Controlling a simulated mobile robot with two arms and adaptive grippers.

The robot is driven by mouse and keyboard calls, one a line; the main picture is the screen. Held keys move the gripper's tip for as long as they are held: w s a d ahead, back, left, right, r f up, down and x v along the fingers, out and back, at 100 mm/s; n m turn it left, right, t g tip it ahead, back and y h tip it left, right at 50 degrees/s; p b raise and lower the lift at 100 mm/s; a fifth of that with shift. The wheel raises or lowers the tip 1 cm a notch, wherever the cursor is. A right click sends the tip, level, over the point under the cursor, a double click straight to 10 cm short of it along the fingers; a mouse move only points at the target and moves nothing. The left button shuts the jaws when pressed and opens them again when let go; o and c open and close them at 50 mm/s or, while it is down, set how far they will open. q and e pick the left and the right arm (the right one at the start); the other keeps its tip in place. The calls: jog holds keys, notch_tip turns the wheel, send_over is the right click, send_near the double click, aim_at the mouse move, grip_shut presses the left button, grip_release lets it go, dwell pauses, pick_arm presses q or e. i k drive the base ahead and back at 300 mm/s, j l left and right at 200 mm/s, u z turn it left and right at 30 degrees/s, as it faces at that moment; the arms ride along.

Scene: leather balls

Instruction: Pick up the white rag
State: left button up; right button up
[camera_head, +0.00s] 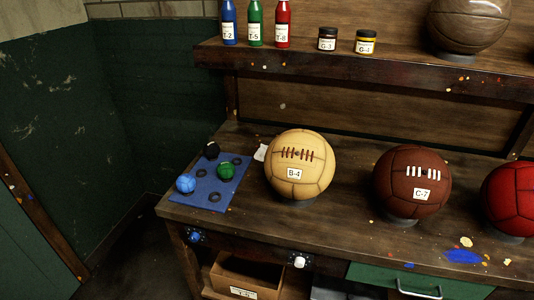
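A small white patch (261,152) shows on the workbench (345,220), just left of and partly behind the tan ball (300,160) labelled B-4. It may be the white rag, but it is too small and too hidden to be sure. No other white cloth is visible. Neither of my grippers is in view.
A blue mat (207,201) with several dark rings holds small blue, green and black balls. A brown ball (411,185) labelled C-7 and a red ball (513,195) stand further right. A shelf (370,66) above carries bottles, jars and a ball.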

aim_at(259, 156)
jog(key=z, duration=1.05)
jog(key=u, duration=1.05)
jog(key=i+j, duration=0.3)
jog(key=i+j+z, duration=0.2)
jog(key=z, duration=0.15)
jog(key=i+j+z, duration=0.2)
jog(key=j+z, duration=0.15)
jog(key=i+j+z, duration=0.1)
jog(key=j+z, duration=0.25)
